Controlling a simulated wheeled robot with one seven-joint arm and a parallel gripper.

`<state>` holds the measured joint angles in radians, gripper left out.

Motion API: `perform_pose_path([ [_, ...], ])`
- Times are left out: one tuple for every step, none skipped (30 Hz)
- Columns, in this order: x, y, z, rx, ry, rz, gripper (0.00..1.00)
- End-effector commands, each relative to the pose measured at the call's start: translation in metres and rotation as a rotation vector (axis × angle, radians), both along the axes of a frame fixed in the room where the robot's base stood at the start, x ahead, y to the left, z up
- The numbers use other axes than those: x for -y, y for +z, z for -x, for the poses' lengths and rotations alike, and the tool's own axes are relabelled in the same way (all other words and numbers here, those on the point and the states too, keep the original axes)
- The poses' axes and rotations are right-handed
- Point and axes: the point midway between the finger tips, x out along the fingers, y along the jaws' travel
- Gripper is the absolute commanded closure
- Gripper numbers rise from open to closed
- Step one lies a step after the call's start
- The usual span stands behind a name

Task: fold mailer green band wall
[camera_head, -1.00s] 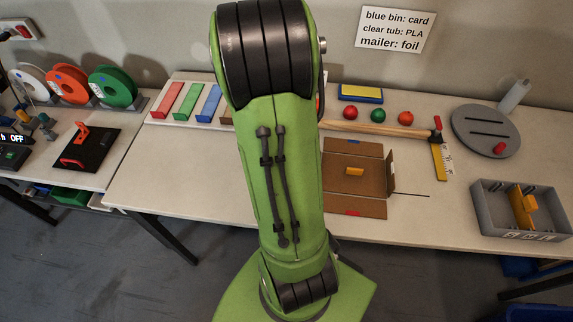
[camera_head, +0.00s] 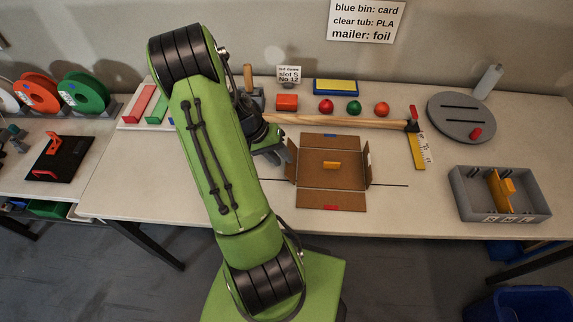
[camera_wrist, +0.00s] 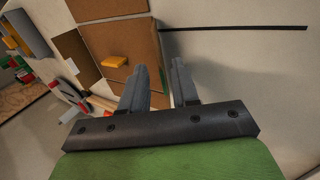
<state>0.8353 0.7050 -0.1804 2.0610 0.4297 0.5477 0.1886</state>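The mailer (camera_head: 318,182) is a brown cardboard sheet on the table. Its back flap bears a blue mark (camera_head: 330,136) and its front flap a red mark (camera_head: 331,207); both look laid out flat. Its right wall (camera_head: 368,166) stands up and shows a pale mark. A small yellow block (camera_head: 332,165) lies on the middle panel, also in the wrist view (camera_wrist: 114,61). My gripper (camera_wrist: 161,70) is open and empty at the mailer's left side; contact is unclear.
A wooden-handled tool (camera_head: 340,121) lies behind the mailer, with coloured balls (camera_head: 354,107) and a red block (camera_head: 287,102) beyond. A yellow ruler (camera_head: 418,152), grey disc (camera_head: 461,117) and grey divided tray (camera_head: 457,190) stand to the right. The table's front strip is clear.

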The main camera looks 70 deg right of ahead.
Motion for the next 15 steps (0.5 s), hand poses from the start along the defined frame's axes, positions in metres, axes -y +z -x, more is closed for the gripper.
perform_pose_path([
  [0.000,-0.011,0.006,-0.003,-0.003,-0.003,0.70],
  [0.001,-0.016,0.009,-0.002,-0.003,-0.004,0.70],
  [0.002,-0.021,0.012,-0.001,-0.001,-0.003,0.70],
  [0.002,-0.025,0.014,-0.001,-0.001,-0.003,0.70],
  [0.003,-0.028,0.015,0.000,-0.001,-0.002,0.70],
  [0.003,-0.031,0.017,0.001,-0.001,-0.002,0.70],
  [0.003,-0.033,0.018,0.001,0.000,-0.002,0.70],
  [0.004,-0.034,0.018,0.002,0.001,-0.001,0.70],
  [0.004,-0.035,0.019,0.002,0.001,-0.001,0.70],
  [0.004,-0.035,0.019,0.002,0.001,0.000,0.70],
  [0.004,-0.035,0.019,0.002,0.001,0.000,0.70],
  [0.004,-0.035,0.019,0.002,0.001,0.000,0.70],
  [0.004,-0.035,0.019,0.002,0.001,0.000,0.70],
  [0.004,-0.035,0.019,0.002,0.001,0.000,0.70],
  [0.004,-0.035,0.019,0.002,0.001,0.000,0.70],
])
